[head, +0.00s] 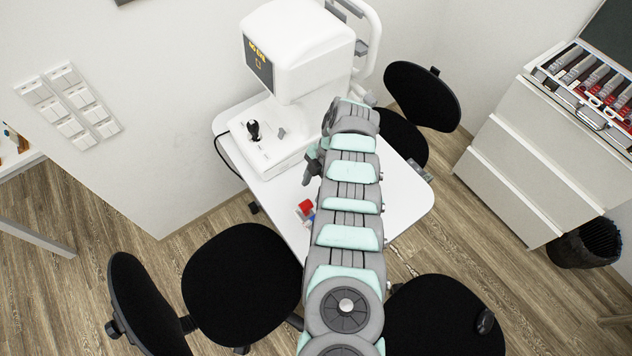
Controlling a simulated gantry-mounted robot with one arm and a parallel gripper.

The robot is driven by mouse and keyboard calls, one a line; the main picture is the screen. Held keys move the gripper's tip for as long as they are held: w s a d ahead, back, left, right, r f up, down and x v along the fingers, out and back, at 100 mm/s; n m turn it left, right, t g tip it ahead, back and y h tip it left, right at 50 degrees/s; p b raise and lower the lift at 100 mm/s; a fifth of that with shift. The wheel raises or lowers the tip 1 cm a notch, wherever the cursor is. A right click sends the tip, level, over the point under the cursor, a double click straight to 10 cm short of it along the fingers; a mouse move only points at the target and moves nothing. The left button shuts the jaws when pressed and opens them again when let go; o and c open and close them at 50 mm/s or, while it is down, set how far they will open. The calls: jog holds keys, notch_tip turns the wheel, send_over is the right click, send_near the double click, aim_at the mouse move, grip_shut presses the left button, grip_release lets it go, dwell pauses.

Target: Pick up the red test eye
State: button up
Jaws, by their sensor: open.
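A small red object (306,207), which looks like the red test eye, lies on the white table (405,205) just left of my arm. A bit of blue shows right beside it, partly hidden by my arm. My gripper (309,181) is dark grey and hangs from the far end of the arm, above the table and a little beyond the red object in the picture. It is open, with nothing seen between its fingers. It looks apart from the red object; its exact height is hard to tell. My arm hides much of the table's middle.
A white eye-testing machine (300,50) with a lit screen and a joystick (253,130) stands at the table's far end. Black chairs (243,280) surround the table. A white drawer cabinet (530,150) with an open lens case (590,85) stands right, near a black bin (585,243).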

aim_at(307, 203)
jog(key=b+x, duration=0.2)
jog(key=x, duration=0.4)
jog(key=shift+s+f+b, duration=0.1)
jog(key=shift+f+b, duration=0.25)
jog(key=shift+f, duration=0.05)
jog(key=shift+a+f, duration=0.25)
jog(key=shift+f, duration=0.15)
jog(key=shift+c, duration=0.4)
jog(key=c, duration=0.9)
jog(key=shift+r, duration=0.15)
jog(key=shift+r+p, duration=0.95)
jog(key=shift+r, duration=0.95)
